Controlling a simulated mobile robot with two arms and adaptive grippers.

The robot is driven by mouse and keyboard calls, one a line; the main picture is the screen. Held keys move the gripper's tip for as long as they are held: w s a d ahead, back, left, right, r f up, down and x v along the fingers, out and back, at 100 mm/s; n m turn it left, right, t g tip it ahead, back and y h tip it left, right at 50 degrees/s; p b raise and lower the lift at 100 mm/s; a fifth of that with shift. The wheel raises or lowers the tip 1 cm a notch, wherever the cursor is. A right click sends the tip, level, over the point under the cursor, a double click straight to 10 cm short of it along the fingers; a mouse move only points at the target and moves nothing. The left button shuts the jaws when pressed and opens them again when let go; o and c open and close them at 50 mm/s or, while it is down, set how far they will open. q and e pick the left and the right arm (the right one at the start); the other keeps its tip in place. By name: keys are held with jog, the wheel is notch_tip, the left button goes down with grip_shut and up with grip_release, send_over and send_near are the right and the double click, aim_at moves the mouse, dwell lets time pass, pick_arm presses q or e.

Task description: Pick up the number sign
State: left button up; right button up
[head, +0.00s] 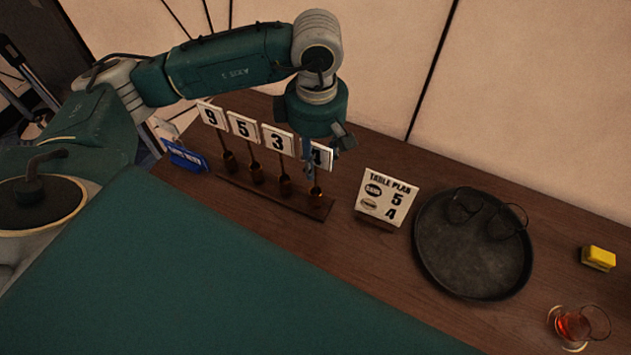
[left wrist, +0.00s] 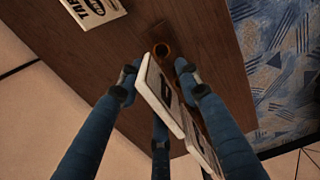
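Four number signs stand in a row in a long dark wooden rack (head: 265,199): the 9 sign (head: 210,115), the 5 sign (head: 242,127), the 3 sign (head: 278,140) and a rightmost sign (head: 322,157). The rightmost sign's digit is partly hidden by my gripper; it looks like a 4. My left gripper (head: 312,163) points down at this rightmost sign. In the left wrist view its open fingers stand on either side of the white sign (left wrist: 162,98), with a gap on the left. I cannot tell whether the right finger touches it. My right gripper is not in view.
A table plan card (head: 385,198) showing 5 and 4 stands right of the rack. A blue sign (head: 184,156) stands left. A wall rises behind.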

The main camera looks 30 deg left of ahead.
pick_arm(q)
grip_shut()
jog(key=shift+r, duration=0.15)
